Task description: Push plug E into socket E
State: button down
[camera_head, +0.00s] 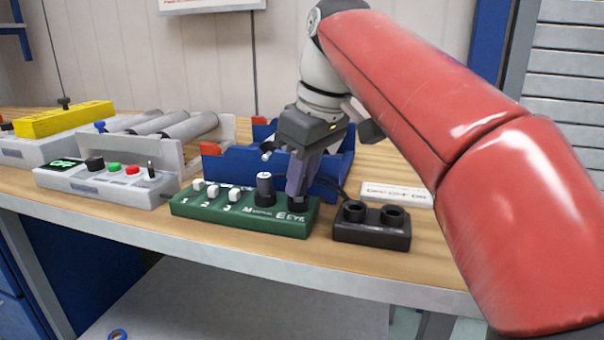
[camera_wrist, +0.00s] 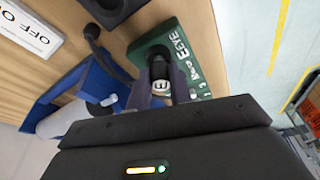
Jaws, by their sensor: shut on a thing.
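The green box (camera_head: 215,218) carries white switches marked 1, 2 and 3, an M position and an E position marked EYE. A dark plug (camera_head: 264,188) with a pale label stands upright at M. My gripper (camera_head: 297,192) points down over the box's right end, at the E position. It is shut on plug E, whose dark lower part (camera_head: 297,205) shows below the fingers. In the wrist view, the plug's pale lettered face (camera_wrist: 159,86) sits between the fingertips. Its lower end meets the dark socket E (camera_wrist: 152,53); how deep it sits cannot be told.
A black two-hole block (camera_head: 371,234) stands close to the right of the green box. A white label plate (camera_head: 395,194) lies behind it. A blue holder (camera_head: 232,168) is behind the box, and a grey control box (camera_head: 110,186) is to the left. A dark cable runs behind.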

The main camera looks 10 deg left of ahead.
jog(key=shift+f, duration=0.25)
jog(key=c, duration=1.2)
grip_release()
jog(key=shift+r, duration=0.1)
jog(key=shift+p+v, duration=0.8)
jog(key=shift+v, duration=3.05)
jog(key=shift+s, duration=0.1)
